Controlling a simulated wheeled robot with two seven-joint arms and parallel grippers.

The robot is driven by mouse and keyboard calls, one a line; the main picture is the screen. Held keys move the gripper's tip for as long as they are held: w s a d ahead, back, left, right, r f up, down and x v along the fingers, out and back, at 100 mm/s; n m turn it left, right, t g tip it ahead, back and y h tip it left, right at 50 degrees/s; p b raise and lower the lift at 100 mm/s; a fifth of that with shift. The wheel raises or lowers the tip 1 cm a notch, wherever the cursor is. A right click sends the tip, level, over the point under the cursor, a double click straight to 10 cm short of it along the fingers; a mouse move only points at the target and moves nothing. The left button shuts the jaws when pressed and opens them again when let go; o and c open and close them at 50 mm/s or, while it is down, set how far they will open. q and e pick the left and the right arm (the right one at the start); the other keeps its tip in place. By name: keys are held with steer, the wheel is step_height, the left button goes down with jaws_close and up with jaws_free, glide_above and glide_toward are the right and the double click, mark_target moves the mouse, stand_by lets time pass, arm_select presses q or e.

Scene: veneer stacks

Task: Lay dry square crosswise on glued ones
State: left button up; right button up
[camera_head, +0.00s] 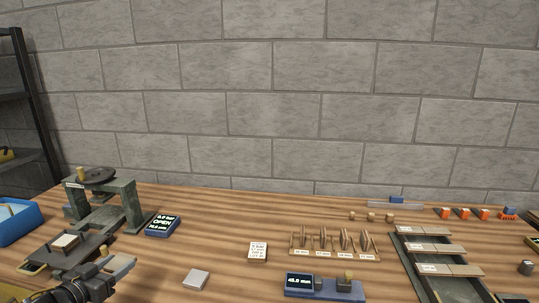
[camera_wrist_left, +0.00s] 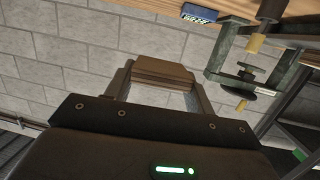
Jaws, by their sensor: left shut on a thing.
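My left gripper (camera_head: 112,268) is shut on a brown wooden square (camera_wrist_left: 165,72), which sits between the fingertips in the left wrist view. In the head view only a tan bit of this square (camera_head: 121,265) shows, above the table by the press. A small pale-topped wooden square or stack (camera_head: 65,241) lies on the dark plate in front of the press (camera_head: 132,203), just left of and beyond my gripper; I cannot tell its layers or glue. The slatted rack (camera_head: 425,259) at the right holds flat wooden pieces. My right gripper is not in view.
The press display (camera_head: 162,225) reads OPEN. A blue bin (camera_head: 14,222) is at far left. The table between block and card is clear.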

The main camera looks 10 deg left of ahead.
arm_select(q)
steer(key=s+d+m+g+h, duration=0.1)
steer(key=s+d+m+h, duration=0.1)
steer(key=d, duration=1.1)
steer(key=s+d+m+g+h, duration=0.1)
steer(key=s+d+h, duration=0.3)
steer(key=d, duration=0.8)
steer(key=shift+s+d+f+m, duration=0.3)
steer(key=shift+d+f+m, duration=0.1)
steer(key=shift+m, duration=0.5)
steer(key=w+a+n+y, duration=0.2)
steer(key=a, duration=0.9)
steer(key=w+a+r+n+t+y, duration=0.1)
steer(key=w+a+n+y, duration=0.1)
steer(key=a, duration=0.9)
steer(key=w+a+n+t+y, duration=0.1)
steer(key=w+a+n+y, duration=0.1)
steer(key=a, duration=1)
steer(key=shift+w+r+y, duration=0.25)
steer(key=shift+y, duration=0.55)
